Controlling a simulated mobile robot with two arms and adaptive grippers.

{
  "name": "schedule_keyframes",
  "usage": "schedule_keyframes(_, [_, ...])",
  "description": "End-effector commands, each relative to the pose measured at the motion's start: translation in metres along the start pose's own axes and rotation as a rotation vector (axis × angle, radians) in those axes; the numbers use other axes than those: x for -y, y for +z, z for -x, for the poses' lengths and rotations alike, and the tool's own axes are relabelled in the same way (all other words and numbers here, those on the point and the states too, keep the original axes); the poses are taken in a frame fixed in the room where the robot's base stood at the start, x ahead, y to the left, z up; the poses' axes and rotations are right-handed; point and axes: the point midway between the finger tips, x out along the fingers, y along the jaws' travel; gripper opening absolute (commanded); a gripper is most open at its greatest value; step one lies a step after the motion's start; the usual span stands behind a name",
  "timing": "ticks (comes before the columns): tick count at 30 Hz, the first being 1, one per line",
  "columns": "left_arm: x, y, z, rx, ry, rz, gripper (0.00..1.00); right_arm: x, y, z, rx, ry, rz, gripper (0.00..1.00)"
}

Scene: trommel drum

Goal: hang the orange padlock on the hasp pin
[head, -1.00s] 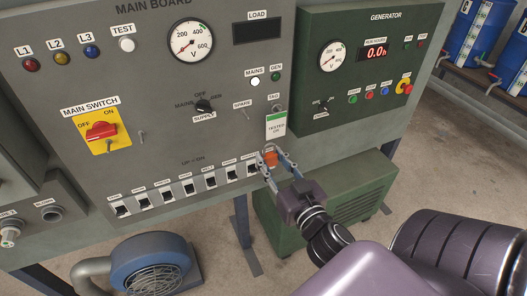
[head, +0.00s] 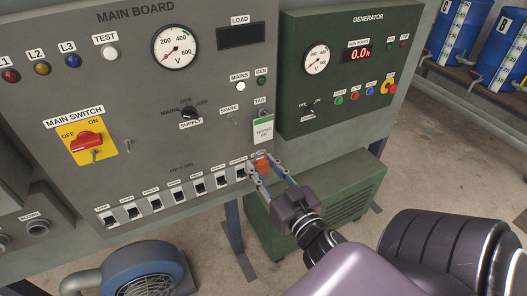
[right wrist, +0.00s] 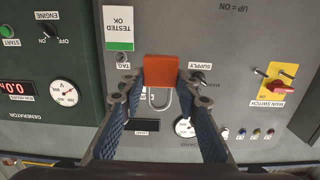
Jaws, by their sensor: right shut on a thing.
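The orange padlock (head: 262,167) is held between the fingertips of my right gripper (head: 257,171), in front of the lower right of the main board. In the right wrist view the padlock (right wrist: 160,70) shows its orange body between the fingers, with its grey U-shaped shackle towards the camera. The right gripper (right wrist: 160,82) is shut on it. At the left of the head view, the red main switch (head: 86,141) sits on a yellow plate. A small pin (head: 95,155) shows at its lower edge; I cannot tell surely whether it is the hasp pin. The left gripper is out of view.
Another pin (head: 128,145) stands right of the yellow plate. A white and green tag (head: 263,130) hangs just above the padlock. A row of switches (head: 177,193) lines the board's lower edge. The green generator panel (head: 345,75) is at right, a blue blower (head: 145,275) below.

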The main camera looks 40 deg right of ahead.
Motion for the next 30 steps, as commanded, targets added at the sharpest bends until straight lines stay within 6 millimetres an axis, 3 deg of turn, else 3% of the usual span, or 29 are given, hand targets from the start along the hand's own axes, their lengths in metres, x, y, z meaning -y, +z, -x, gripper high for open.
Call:
schedule_keyframes(11, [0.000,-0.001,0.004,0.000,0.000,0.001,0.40,0.000,-0.004,0.001,-0.001,0.000,-0.001,0.02])
schedule_keyframes(30, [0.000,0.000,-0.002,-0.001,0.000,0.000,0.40,0.000,-0.002,0.021,0.000,0.001,-0.002,0.02])
